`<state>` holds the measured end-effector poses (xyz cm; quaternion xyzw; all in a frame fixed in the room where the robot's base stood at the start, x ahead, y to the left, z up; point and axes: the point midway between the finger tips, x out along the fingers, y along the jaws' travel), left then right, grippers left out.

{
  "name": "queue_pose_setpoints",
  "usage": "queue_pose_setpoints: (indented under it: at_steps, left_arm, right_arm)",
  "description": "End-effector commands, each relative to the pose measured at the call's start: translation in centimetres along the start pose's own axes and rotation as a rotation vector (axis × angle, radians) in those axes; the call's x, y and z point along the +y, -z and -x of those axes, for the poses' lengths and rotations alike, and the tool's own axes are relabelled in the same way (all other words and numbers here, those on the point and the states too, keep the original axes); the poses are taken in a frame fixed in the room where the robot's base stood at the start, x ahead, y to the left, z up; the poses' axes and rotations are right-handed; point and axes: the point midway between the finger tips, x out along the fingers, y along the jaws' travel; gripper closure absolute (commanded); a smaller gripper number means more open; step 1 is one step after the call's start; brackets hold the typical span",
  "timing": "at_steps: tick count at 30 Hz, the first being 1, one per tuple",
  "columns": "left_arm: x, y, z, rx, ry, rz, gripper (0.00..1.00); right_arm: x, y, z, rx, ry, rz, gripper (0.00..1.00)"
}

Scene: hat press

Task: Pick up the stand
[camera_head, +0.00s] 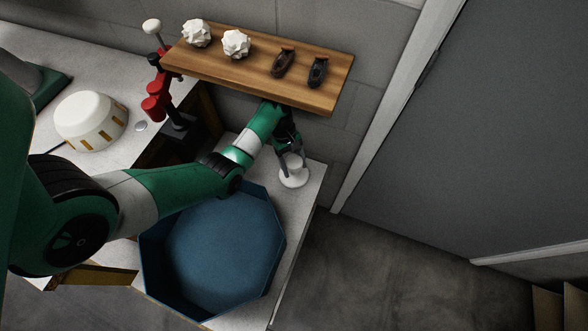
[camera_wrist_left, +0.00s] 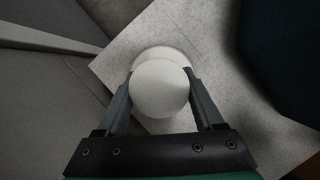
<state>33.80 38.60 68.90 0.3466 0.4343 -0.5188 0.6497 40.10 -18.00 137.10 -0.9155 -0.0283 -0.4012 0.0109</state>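The white stand (camera_head: 293,171) has a round top and a wider round base. It stands upright on the light speckled counter, near its right edge, below the wooden shelf. My left gripper (camera_head: 287,150) reaches down to it from above, with its fingers around the upper part. In the left wrist view the stand's round top (camera_wrist_left: 160,89) sits between the two spread fingers (camera_wrist_left: 159,92). The fingers look open; any small gap at the stem is hidden by the top. My right gripper is not in view.
A blue octagonal tub (camera_head: 222,245) stands just in front of the stand. The wooden shelf (camera_head: 258,84) above holds two white crumpled pieces and two dark shoe-like items. A white hat-like piece (camera_head: 90,121) and a red-and-black press (camera_head: 157,97) are at left.

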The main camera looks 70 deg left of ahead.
Motion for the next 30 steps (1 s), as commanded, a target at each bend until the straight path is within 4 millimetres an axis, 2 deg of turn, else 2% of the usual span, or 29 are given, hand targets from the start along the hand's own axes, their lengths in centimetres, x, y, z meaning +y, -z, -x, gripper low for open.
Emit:
queue_pose_setpoints:
  at_steps: [1, 6, 16, 23, 26, 27, 30]
  left_arm:
    - [0.0, 0.0, 0.0, 0.0, 0.0, 0.0, 0.56]
    - [0.0, 0.0, 0.0, 0.0, 0.0, 0.0, 0.86]
    - [0.0, -0.1, 0.4, 0.0, -0.001, 0.0, 0.87]
    - [0.0, -1.1, 2.6, 0.0, -0.001, -0.001, 0.87]
    - [0.1, -1.7, 4.0, 0.0, -0.002, -0.002, 0.87]
    - [0.2, -2.4, 3.1, -0.001, 0.002, -0.004, 0.87]
    - [0.7, -4.4, 2.4, 0.0, 0.003, -0.006, 0.87]
  right_arm:
    - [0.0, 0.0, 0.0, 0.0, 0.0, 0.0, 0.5]
    - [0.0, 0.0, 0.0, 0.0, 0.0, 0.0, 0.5]
    - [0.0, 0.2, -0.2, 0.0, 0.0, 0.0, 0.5]
    - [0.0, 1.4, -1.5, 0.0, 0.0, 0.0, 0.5]
    - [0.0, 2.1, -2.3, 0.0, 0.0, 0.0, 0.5]
    - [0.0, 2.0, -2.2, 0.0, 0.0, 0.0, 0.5]
    - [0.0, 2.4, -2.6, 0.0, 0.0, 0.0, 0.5]
